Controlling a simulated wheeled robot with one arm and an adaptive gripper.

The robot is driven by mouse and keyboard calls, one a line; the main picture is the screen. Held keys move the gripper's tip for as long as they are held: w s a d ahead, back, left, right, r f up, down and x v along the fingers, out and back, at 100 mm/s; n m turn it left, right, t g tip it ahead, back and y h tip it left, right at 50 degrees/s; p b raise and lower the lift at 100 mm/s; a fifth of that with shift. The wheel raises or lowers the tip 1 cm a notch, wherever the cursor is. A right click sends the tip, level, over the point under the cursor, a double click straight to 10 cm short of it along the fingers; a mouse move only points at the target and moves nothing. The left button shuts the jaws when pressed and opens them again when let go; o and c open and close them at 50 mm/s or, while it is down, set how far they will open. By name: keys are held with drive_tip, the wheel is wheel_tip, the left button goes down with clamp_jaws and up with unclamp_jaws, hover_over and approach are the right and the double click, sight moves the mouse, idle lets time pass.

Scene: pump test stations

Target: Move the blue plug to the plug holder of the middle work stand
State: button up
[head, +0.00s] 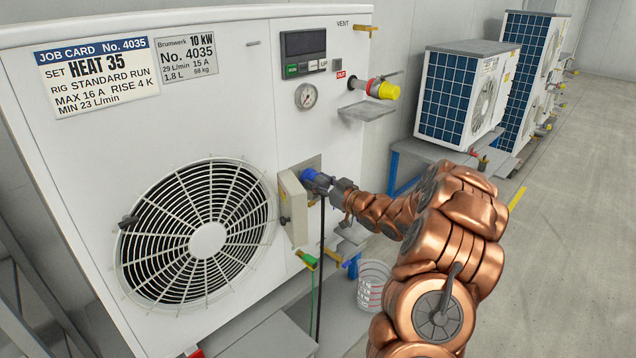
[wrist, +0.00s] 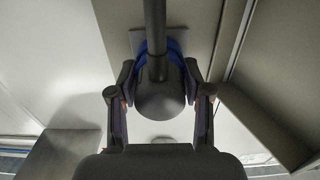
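The blue plug (head: 316,180) sits at the socket on the side of the large white pump unit, next to a beige flap. In the wrist view the plug (wrist: 160,98) shows its dark grey body, with blue around its far part. A dark cable hangs down from it. My gripper (head: 332,186) is at the plug, pointing at the unit. In the wrist view its two fingers (wrist: 160,80) lie on either side of the plug, tips close to the blue part. I cannot tell whether they touch it. No plug holder is clearly made out.
The beige flap (head: 293,207) stands out close beside the plug. A yellow-capped valve (head: 382,90) and a small grey shelf (head: 367,111) stick out above. Further units (head: 466,92) stand behind; the floor (head: 570,210) at right is clear.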

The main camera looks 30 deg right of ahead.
sight(327, 186)
clamp_jaws()
drive_tip(key=shift+b+v, duration=0.4)
drive_tip(key=shift+v, duration=2.6)
